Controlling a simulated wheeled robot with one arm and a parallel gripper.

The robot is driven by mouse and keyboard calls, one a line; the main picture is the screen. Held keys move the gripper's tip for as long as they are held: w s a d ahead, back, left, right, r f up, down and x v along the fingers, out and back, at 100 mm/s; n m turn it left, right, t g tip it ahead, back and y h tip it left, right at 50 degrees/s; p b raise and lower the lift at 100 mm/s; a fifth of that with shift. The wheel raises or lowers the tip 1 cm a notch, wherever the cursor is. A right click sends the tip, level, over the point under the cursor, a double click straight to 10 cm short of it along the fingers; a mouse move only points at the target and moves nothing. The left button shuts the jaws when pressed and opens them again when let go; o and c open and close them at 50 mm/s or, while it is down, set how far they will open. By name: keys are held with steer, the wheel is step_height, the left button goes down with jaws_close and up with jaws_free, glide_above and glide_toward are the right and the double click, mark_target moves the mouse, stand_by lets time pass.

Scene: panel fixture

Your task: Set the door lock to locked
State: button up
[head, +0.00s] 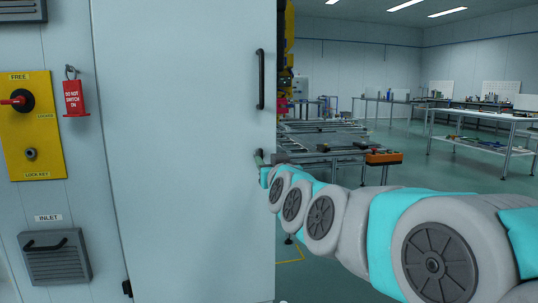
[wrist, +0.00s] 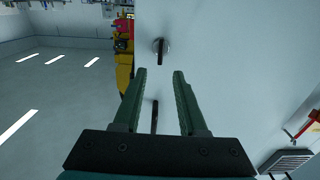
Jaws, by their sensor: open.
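The door lock (wrist: 161,48) shows in the wrist view as a round silver base with a dark narrow turn piece, upright in that picture. It sits on the pale grey door (head: 190,130), just beyond my fingertips. My gripper (wrist: 159,73) is open and empty, its two green fingers spread on either side of the line to the lock. In the head view my gripper (head: 260,159) is at the door's right edge, below the handle, and the lock cannot be made out there. No lock position markings are readable at the lock.
A black bar handle (head: 260,79) is on the door; it also shows between my fingers (wrist: 154,117). Left of the door are a yellow panel (head: 45,125) with a red-handled switch, a red tag (head: 74,98) and a vent (head: 54,258). Benches stand in the room right.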

mark_target(262, 153)
steer(key=shift+p+x, duration=0.35)
steer(key=shift+x, duration=3)
steer(key=shift+c, duration=0.3)
jaws_close()
